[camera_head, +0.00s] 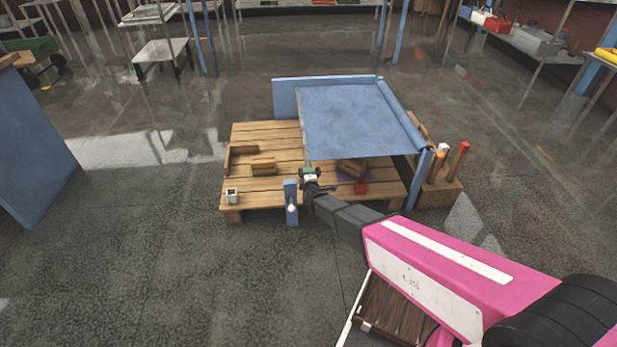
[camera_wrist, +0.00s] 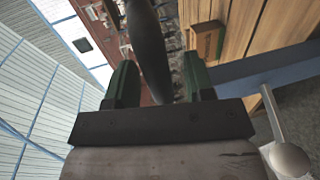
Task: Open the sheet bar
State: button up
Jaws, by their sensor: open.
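A blue sheet (camera_head: 350,120) is stretched over the right part of a low wooden platform. A thin, paler bar (camera_head: 302,125) runs along its left edge, toward my gripper (camera_head: 310,173). My gripper is at the near end of this bar, over the platform's front part. In the wrist view the two green fingers of my gripper (camera_wrist: 160,84) are apart. A dark, rounded bar (camera_wrist: 150,45) shows between and beyond them, with gaps visible on both sides. I cannot tell whether it touches a finger.
A blue post (camera_head: 291,200) with a pale knob stands at the platform's front edge, close left of my gripper. Wooden blocks (camera_head: 263,167) and a white cup (camera_head: 232,195) are on the platform (camera_head: 275,135). Handled tools (camera_head: 460,160) stand at right. The floor in front is clear.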

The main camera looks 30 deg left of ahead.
jog(key=v, duration=1)
jog(key=shift+s+d, duration=0.2)
jog(key=shift+s, duration=0.1)
